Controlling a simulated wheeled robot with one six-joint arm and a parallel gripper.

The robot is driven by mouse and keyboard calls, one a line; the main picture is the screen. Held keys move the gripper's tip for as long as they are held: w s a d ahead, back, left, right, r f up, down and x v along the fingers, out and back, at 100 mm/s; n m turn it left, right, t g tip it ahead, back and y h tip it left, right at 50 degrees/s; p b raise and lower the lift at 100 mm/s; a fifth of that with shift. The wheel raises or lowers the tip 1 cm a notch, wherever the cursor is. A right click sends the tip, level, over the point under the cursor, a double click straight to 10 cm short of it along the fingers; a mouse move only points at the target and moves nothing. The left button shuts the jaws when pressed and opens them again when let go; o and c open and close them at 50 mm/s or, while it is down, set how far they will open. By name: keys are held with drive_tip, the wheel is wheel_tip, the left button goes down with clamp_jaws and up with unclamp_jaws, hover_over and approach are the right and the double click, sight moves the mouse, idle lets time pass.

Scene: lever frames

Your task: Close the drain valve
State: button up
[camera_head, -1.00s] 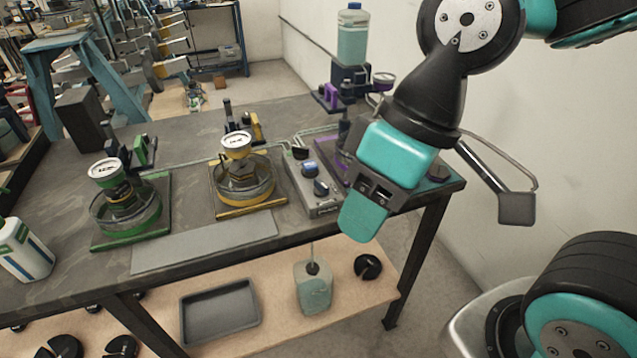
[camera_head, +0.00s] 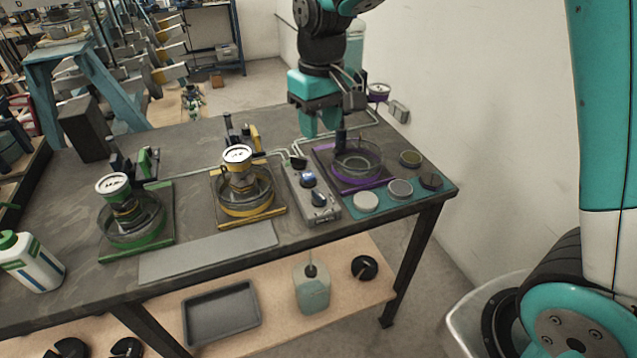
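A grey control box (camera_head: 327,211) stands on the workbench, with a blue-and-white dial (camera_head: 308,180) and a black knob (camera_head: 318,199) on top. I cannot tell which part is the drain valve. A thin line hangs below the bench above a pale green jug (camera_head: 312,290) on the lower shelf. My gripper (camera_head: 319,132), with teal fingers, points down at the purple-based station (camera_head: 325,162), behind and right of the control box. A dark upright post (camera_head: 340,144) stands beside the fingers. Whether they are open, or touch anything, is unclear.
A yellow-based station (camera_head: 275,217) and a green-based station (camera_head: 155,247), each with a gauge, stand left of the box. Several round discs lie on a teal mat (camera_head: 388,211) at the right. A white bottle (camera_head: 35,268) stands at the left. A flat grey plate (camera_head: 208,254) lies in front.

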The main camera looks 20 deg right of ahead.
sight(319, 194)
drive_tip(key=f+p, duration=0.1)
drive_tip(key=f, duration=0.5)
drive_tip(key=f+p, duration=0.1)
drive_tip(key=f, duration=0.5)
drive_tip(key=w+f+p, duration=0.1)
drive_tip(key=f, duration=0.5)
drive_tip(key=shift+w+d, duration=0.1)
drive_tip(key=shift+d, duration=0.1)
drive_tip(key=shift+r, duration=0.1)
clamp_jaws()
